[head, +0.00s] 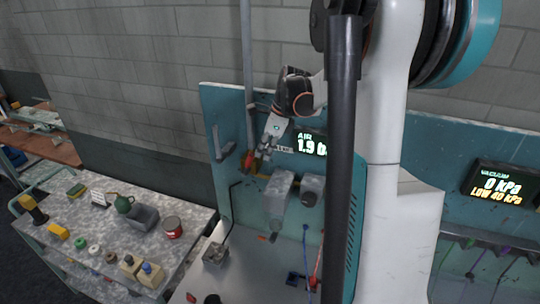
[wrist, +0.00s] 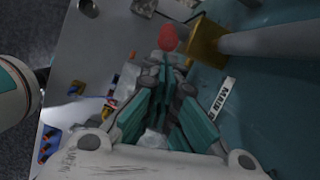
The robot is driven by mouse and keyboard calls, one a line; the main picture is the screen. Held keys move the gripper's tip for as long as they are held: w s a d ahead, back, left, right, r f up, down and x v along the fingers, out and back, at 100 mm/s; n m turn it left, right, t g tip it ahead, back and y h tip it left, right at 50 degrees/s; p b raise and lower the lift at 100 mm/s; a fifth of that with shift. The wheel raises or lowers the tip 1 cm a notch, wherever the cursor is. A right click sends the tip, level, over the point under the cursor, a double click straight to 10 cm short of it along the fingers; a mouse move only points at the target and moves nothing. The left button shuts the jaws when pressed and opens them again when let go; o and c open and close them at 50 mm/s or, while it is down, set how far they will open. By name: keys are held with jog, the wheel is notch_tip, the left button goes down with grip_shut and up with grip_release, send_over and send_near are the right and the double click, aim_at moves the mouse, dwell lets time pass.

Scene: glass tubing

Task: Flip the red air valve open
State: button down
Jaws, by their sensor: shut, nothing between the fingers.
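The red air valve handle (head: 247,161) is at the lower end of the grey vertical pipe on the teal panel in the head view. In the wrist view its red end (wrist: 168,38) is just beyond my fingertips, beside the brass valve body (wrist: 205,42). My gripper (head: 264,150) is at the panel, close to the right of the red handle. In the wrist view my gripper (wrist: 168,64) is shut and empty, its tips touching or almost touching the red end; I cannot tell which. The rest of the handle is hidden.
The grey pipe (wrist: 270,40) runs from the brass body, near a MAIN label (wrist: 222,98). The AIR display (head: 311,145) reads 1.9, partly covered by my arm. A cart (head: 80,215) with several small items stands left; a grey block fixture (head: 277,188) sits below my gripper.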

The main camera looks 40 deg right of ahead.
jog(key=shift+g+h, duration=0.5)
jog(key=shift+g, duration=0.4)
jog(key=shift+w+a+r+b, duration=0.1)
jog(key=shift+w+a+r, duration=0.2)
jog(key=shift+w, duration=0.25)
jog(key=shift+w+a+r+b, duration=0.15)
jog(key=shift+w+a+r, duration=0.15)
jog(key=shift+w, duration=0.2)
jog(key=shift+w+a+r+b, duration=0.1)
jog(key=shift+w+a+r, duration=0.1)
jog(key=shift+w+a, duration=0.25)
jog(key=shift+w, duration=0.15)
jog(key=shift+d, duration=0.1)
jog(key=s+d+r+b, duration=0.1)
jog(key=s+d+r, duration=0.2)
jog(key=r, duration=0.7)
jog(key=shift+r, duration=0.4)
jog(key=shift+s+d, duration=0.1)
